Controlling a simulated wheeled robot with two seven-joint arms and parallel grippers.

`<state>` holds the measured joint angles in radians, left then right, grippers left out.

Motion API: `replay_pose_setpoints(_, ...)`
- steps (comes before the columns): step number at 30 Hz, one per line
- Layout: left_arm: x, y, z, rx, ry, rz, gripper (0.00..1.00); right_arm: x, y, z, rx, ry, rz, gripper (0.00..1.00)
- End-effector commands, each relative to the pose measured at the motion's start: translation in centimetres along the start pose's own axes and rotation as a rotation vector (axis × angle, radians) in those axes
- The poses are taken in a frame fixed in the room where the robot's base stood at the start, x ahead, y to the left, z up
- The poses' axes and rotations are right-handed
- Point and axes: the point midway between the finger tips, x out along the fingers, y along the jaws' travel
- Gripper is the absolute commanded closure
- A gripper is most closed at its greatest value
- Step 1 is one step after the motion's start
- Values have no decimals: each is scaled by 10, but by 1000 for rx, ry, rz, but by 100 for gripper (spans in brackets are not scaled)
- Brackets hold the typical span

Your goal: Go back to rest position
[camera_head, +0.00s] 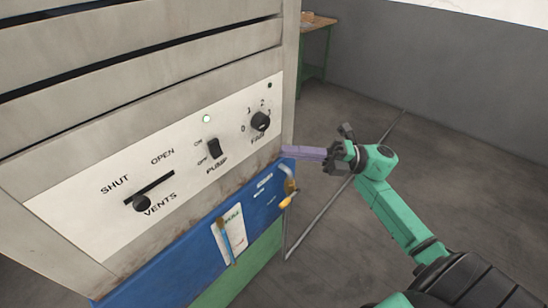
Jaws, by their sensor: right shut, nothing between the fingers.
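My right gripper (330,156) is shut, just right of the cabinet's front corner, with its green arm reaching in from the lower right. A purple bar (303,153) lies between the gripper and that corner. I cannot tell whether it belongs to the gripper or the cabinet. My left gripper is out of view.
The white control panel (75,213) carries a vents slider (141,203) at its SHUT end, a pump switch (213,148) and a fan knob (260,121). A blue panel (175,262) is below. A green table (318,40) stands behind. Floor right of the cabinet looks clear.

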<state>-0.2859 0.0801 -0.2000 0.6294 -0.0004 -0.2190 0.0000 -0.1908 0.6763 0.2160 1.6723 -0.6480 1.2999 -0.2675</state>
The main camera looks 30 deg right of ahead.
Motion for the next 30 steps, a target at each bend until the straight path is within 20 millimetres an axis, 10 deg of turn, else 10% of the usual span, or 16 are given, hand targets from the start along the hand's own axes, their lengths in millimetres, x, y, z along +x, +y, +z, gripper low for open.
replay_pose_setpoints(19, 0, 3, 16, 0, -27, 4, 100, -12, -23, 20, 94, -129, 12, 100)
replay_pose_setpoints(25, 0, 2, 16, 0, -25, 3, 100, -88, -163, 67, 527, -680, 7, 100)
replay_pose_setpoints(30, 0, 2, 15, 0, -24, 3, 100, -161, -301, 28, 900, -1101, -82, 100)
